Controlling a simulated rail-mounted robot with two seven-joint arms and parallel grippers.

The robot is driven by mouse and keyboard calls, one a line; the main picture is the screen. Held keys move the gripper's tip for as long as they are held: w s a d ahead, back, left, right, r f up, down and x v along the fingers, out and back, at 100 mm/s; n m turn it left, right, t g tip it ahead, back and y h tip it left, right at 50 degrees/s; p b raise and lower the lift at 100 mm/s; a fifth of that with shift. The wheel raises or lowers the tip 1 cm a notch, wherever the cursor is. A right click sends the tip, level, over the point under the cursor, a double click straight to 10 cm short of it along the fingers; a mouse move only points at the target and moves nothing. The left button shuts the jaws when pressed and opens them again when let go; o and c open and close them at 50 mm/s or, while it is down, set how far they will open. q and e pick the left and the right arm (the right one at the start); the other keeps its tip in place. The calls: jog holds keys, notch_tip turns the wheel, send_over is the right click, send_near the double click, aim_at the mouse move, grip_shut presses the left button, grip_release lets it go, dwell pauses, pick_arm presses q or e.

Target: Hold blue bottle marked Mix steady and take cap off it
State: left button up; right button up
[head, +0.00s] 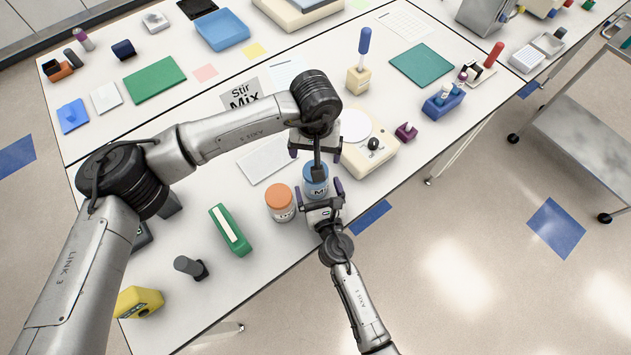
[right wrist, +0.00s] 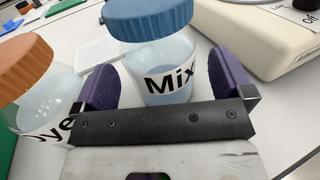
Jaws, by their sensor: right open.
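The blue-capped bottle marked Mix (head: 316,182) stands upright on the bench. In the right wrist view the bottle (right wrist: 160,75) has its blue cap (right wrist: 150,15) on and pale blue liquid inside. My right gripper (head: 323,193) is open at the bottle's front side. Its purple fingers lie left and right of the bottle, with a gap showing beside each. My left gripper (head: 316,150) is above and behind the bottle in the head view, its fingers spread apart. It hides part of the cap there. It does not show in the right wrist view.
An orange-capped bottle (head: 281,202) stands close left of the Mix bottle; it also shows in the right wrist view (right wrist: 25,85). A cream stirrer device (head: 372,155) with a knob is close behind right. A green rack (head: 230,230) lies left. The bench front edge is near.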

jog(key=shift+x, duration=1.25)
jog(key=c, duration=1.5)
pick_arm(q)
jog(key=shift+m, duration=0.6)
pick_arm(e)
jog(key=shift+c, duration=1.3)
pick_arm(q)
jog(key=m, duration=0.2)
jog(key=shift+m, duration=0.3)
pick_arm(e)
jog(key=shift+c, duration=0.2)
pick_arm(q)
jog(key=shift+f+m, duration=0.3)
jog(key=shift+f, duration=3.75)
jog(key=shift+c, duration=0.3)
